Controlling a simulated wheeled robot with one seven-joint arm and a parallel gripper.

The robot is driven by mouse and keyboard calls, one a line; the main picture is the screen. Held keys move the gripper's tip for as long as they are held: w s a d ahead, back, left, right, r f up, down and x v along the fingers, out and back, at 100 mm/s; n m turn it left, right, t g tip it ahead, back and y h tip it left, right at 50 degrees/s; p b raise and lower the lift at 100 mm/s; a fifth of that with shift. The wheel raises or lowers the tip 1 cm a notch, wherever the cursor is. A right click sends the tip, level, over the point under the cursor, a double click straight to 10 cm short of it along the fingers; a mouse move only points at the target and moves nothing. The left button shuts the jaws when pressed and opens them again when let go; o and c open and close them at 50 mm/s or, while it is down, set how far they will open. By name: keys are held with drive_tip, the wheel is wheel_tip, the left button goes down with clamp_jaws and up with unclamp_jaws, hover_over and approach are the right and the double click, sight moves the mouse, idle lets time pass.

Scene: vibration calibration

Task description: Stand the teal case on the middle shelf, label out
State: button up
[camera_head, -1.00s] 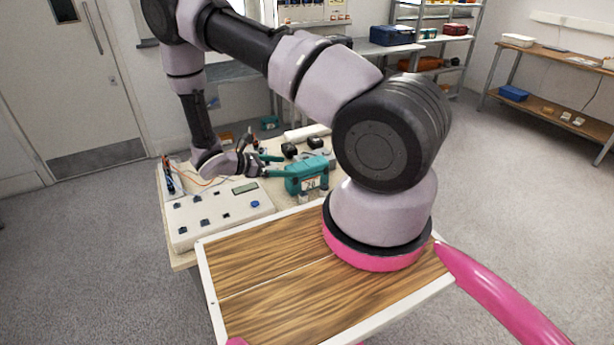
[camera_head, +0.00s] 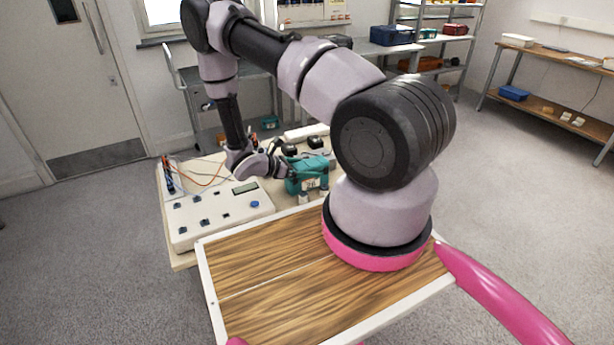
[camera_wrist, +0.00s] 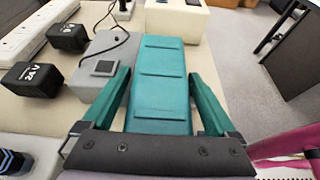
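In the wrist view the teal case (camera_wrist: 160,85) lies between the two teal fingers of my gripper (camera_wrist: 160,88). Narrow gaps show beside the case near the finger bases; contact at the tips is unclear. In the head view my gripper (camera_head: 285,171) is at the left side of the case, its fingers partly hidden. A metal rack at the back right has a middle shelf (camera_head: 443,39) bearing small boxes.
Black adapters (camera_wrist: 34,78), a grey box (camera_wrist: 103,67) and a white power strip (camera_head: 306,132) crowd the table. A blue box (camera_head: 391,35) stands beside the rack. Open floor lies to the right.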

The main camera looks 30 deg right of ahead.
clamp_jaws()
